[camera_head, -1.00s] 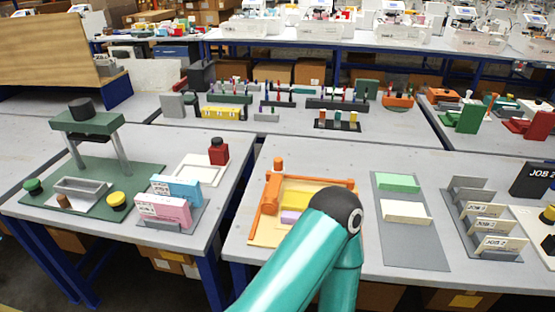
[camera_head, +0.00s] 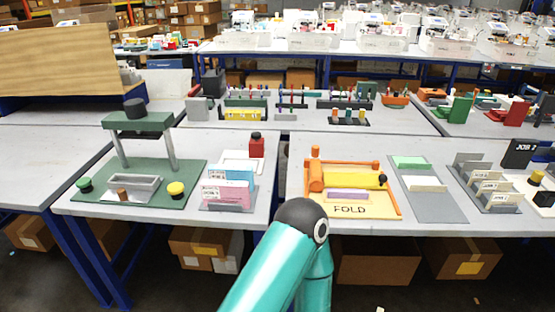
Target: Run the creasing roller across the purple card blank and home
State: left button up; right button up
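The fold station (camera_head: 390,205) is an orange frame on a pale board marked FOLD, on the near right table. A thick orange cylinder (camera_head: 316,176), apparently the creasing roller, stands at its left side beside an upright orange peg. A yellow bar (camera_head: 350,179) with a dark right end lies across the station. The purple card blank (camera_head: 348,195) lies flat just in front of the bar, apart from the orange cylinder. A teal arm of mine rises from the bottom centre, its black joint just below the station. Neither gripper shows.
Right of the station, a grey mat (camera_head: 440,207) holds green and cream cards. Further right is a grey job rack (camera_head: 490,205). On the left table are a green press station (camera_head: 190,190) and a holder with pink and blue cards. A gap separates the two tables.

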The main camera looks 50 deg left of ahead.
aim_at(316, 164)
jog(key=z, duration=0.05)
jog(key=k, duration=1.15)
jog(key=u, duration=0.55)
jog(key=i, duration=0.75)
jog(key=u, duration=0.1)
